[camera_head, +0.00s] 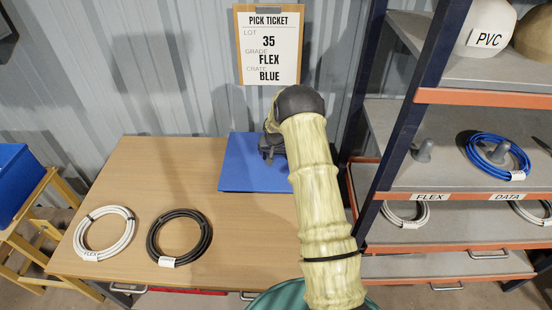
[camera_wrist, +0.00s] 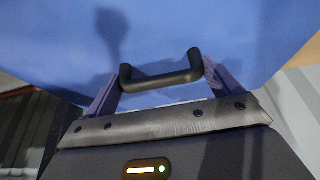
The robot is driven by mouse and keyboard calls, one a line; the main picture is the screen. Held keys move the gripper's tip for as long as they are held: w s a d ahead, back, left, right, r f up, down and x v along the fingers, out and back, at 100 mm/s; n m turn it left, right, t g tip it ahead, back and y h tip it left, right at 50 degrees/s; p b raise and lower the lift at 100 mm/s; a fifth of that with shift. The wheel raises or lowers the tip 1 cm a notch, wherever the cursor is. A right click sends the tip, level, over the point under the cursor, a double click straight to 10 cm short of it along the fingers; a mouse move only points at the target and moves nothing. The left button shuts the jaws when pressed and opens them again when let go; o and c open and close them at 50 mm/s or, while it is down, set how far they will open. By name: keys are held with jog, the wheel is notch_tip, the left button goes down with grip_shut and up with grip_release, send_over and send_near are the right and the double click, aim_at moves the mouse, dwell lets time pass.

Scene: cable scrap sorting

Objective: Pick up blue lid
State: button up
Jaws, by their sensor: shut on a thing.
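The blue lid (camera_head: 238,172) is a flat blue panel at the back right of the wooden table, partly hidden by my arm. It fills the upper part of the wrist view (camera_wrist: 210,35), with a black bar handle (camera_wrist: 160,78) on it. My gripper (camera_wrist: 160,85) is shut on this handle, one finger at each end of the bar. In the head view my gripper (camera_head: 273,152) is over the right part of the lid, mostly hidden behind my arm. I cannot tell whether the lid is lifted or resting on the table.
A white cable coil (camera_head: 104,233) tagged FLEX and a black coil (camera_head: 179,237) lie on the wooden table (camera_head: 150,172). A blue crate (camera_head: 20,182) stands on a wooden stand at left. Shelving (camera_head: 440,180) with a blue coil (camera_head: 497,155) is at right. A pick ticket (camera_head: 269,45) reads FLEX, BLUE.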

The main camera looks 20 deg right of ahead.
aim_at(275, 161)
notch_tip(275, 161, up, 8)
jog(key=shift+f+b, duration=0.15)
jog(key=shift+b, duration=0.55)
jog(key=s+a+n+y+p, duration=0.1)
jog(key=s+a+n+p, duration=0.1)
jog(key=s+a+p, duration=0.5)
jog(key=s+a+n+p, duration=0.2)
jog(key=s+a+p, duration=0.5)
jog(key=s, duration=0.7)
jog(key=shift+r+n+t+y+p, duration=0.3)
jog(key=shift+r+y+p, duration=0.15)
jog(key=shift+p, duration=0.55)
jog(key=shift+a, duration=0.1)
